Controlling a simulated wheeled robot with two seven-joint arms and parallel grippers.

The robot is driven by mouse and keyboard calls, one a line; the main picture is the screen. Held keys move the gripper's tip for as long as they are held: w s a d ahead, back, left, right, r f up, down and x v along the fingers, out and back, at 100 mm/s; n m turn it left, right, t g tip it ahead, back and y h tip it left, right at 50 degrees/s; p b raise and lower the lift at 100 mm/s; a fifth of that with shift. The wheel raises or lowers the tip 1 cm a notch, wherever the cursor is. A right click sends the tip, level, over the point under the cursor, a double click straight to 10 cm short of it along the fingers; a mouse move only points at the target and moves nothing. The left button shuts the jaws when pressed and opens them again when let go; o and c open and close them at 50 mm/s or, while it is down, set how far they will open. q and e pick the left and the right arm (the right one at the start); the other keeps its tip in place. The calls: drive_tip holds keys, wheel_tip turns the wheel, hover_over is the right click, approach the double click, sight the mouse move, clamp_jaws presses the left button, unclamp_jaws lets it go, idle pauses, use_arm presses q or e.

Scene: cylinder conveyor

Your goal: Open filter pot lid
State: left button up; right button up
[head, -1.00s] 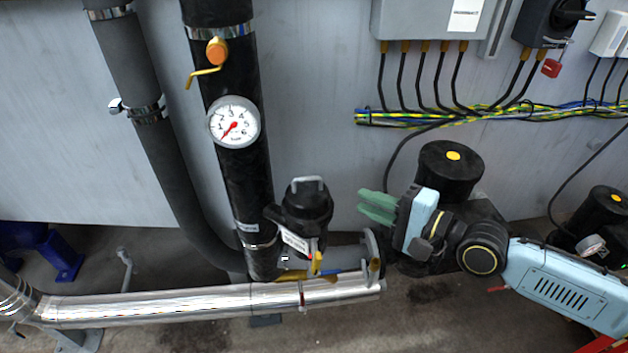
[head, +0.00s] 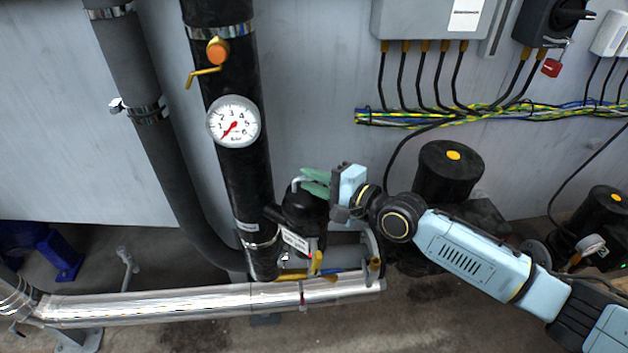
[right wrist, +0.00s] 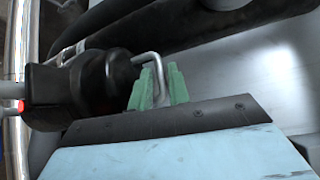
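The filter pot has a black lid (head: 303,208) with a grey bent handle (head: 296,184) on top, left of my right gripper in the head view. My right gripper (head: 316,182) has green fingers that reach over the lid at handle height. In the right wrist view, the handle (right wrist: 148,57) comes in between the two green fingers (right wrist: 157,88), which look apart rather than closed on it. The black pot (right wrist: 95,82) lies just left of them. The lid sits on the pot. My left gripper is not in view.
A black vertical pipe (head: 232,175) with a pressure gauge (head: 234,121) stands left of the pot. A silver pipe (head: 160,306) runs below it. A black pump motor (head: 447,177) stands right of the pot, behind my arm. The grey wall (head: 320,110) behind is clear above the gripper.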

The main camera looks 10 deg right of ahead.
clamp_jaws()
drive_tip(key=shift+r, duration=0.1)
